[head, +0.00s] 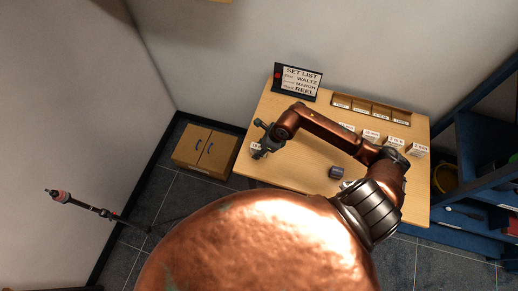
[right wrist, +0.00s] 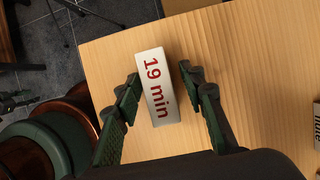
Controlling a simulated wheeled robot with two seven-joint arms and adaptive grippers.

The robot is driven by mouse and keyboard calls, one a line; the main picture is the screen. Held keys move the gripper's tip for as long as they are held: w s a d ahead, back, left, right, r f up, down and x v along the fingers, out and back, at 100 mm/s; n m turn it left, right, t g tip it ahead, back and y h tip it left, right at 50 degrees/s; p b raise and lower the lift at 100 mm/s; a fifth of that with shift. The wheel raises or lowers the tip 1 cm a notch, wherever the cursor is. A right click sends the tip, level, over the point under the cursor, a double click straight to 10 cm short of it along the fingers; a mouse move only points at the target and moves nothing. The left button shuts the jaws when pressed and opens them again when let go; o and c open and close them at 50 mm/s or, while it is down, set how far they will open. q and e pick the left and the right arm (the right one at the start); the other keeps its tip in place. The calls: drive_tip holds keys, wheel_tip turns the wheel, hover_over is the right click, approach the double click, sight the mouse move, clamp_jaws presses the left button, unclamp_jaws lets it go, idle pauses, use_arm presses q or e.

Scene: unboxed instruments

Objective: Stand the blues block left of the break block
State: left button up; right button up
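A white block (right wrist: 157,88) with red "19 min" lettering lies on the wooden table in the right wrist view; in the head view it shows as a small white patch (head: 256,147) at the table's left edge. My right gripper (right wrist: 160,78) is open, with its fingers on either side of this block; it also shows in the head view (head: 265,139). Several white labelled blocks (head: 394,143) stand in a row at the table's right, partly behind my right arm. Their words are too small to read, so I cannot tell the blues or break block. My left gripper is not in view.
A set list sign (head: 298,82) and a wooden rack (head: 371,108) with labelled slots stand at the table's back. A dark cylinder (head: 336,172) stands near the front. The table's left-middle has free room.

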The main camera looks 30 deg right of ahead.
drive_tip(key=shift+r, duration=0.1)
drive_tip(key=v, duration=1.2)
